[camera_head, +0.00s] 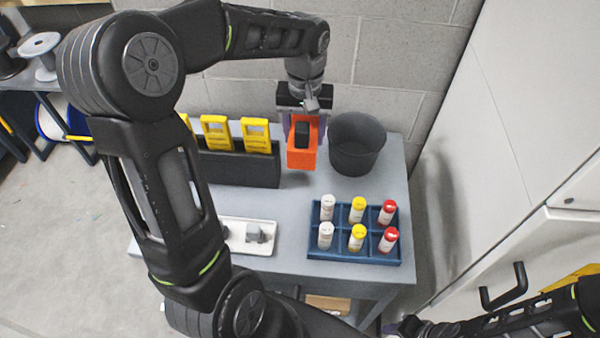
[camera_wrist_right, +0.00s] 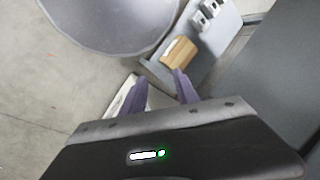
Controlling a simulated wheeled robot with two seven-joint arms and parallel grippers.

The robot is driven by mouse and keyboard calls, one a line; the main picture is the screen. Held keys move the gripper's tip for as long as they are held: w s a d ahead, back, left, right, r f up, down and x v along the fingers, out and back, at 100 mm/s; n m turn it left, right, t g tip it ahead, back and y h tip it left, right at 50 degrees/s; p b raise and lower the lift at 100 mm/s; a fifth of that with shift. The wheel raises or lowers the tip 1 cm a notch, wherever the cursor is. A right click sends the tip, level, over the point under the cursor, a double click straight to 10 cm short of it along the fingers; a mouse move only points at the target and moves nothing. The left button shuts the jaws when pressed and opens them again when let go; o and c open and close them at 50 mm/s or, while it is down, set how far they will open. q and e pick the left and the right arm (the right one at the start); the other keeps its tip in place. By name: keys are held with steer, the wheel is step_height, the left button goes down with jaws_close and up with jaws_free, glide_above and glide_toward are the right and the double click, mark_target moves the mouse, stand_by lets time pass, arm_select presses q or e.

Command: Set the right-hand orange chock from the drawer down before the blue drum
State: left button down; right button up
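My left gripper (camera_head: 305,118) reaches over the back of the grey table from above. Its purple fingers stand on either side of an orange block (camera_head: 302,160) with a dark middle, and it appears shut on it. I cannot tell whether the block touches the table or whether it is the chock. A blue and white drum (camera_head: 52,124) stands on the floor at the far left, partly hidden by a table leg. My right gripper (camera_head: 400,326) is low at the bottom edge; its fingers (camera_wrist_right: 160,90) are apart and empty in the right wrist view. No drawer interior shows.
The grey table (camera_head: 290,205) bears a dark bin (camera_head: 357,143), a blue rack (camera_head: 353,256) of capped bottles, a black holder (camera_head: 240,170) with yellow pieces and a white tray (camera_head: 245,222). A white cabinet with a black handle (camera_head: 503,296) stands right. Floor at left is clear.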

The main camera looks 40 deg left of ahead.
arm_select(q)
steer(key=b, duration=0.4)
glide_above(304, 176)
step_height(304, 176, down, 8)
steer(key=shift+f, duration=0.1)
steer(key=shift+w, duration=0.1)
steer(key=shift+f+b, duration=1.7)
steer(key=shift+f, duration=0.5)
steer(key=shift+f, duration=0.25)
steer(key=shift+c, duration=2.4)
jaws_free()
steer(key=shift+r, duration=0.1)
